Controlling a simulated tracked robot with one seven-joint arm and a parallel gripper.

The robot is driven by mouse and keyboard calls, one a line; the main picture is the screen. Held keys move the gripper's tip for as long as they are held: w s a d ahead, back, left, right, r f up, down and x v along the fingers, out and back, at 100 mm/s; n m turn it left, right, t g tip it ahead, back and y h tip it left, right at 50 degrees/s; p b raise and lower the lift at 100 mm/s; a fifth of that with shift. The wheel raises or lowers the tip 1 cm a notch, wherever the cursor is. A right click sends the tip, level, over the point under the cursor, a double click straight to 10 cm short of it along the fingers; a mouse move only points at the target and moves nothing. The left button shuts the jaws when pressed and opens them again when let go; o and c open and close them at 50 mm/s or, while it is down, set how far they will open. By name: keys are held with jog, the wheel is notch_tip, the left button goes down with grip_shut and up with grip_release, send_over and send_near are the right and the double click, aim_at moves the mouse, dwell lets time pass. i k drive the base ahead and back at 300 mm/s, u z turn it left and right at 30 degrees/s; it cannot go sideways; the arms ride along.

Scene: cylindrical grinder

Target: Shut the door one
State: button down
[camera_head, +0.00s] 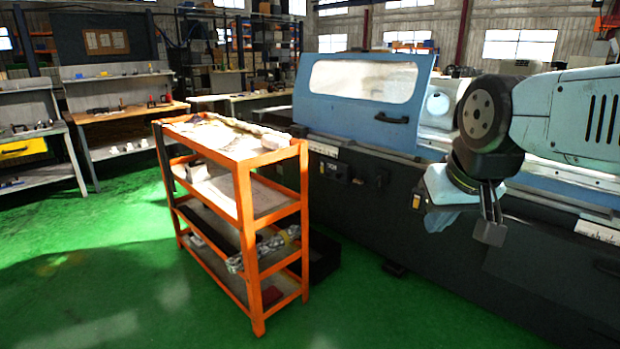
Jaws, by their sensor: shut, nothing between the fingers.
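A blue sliding door (327,109) with a pale window stands on the cylindrical grinder (455,230). A black handle (391,118) sits low near the door's right edge. To the right of the door the machine's bright work area (437,105) is uncovered, partly behind my arm. My gripper (490,232) hangs at the right, in front of the machine and lower than the handle. It points down, its fingers are together, and it is apart from the door and handle.
An orange shelf cart (245,160) with items on it stands left of the machine, close to its front. Workbenches (120,115) line the left and back.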

aim_at(382, 79)
jog(key=z, duration=0.2)
jog(key=i, duration=2.7)
jog(key=z, duration=0.2)
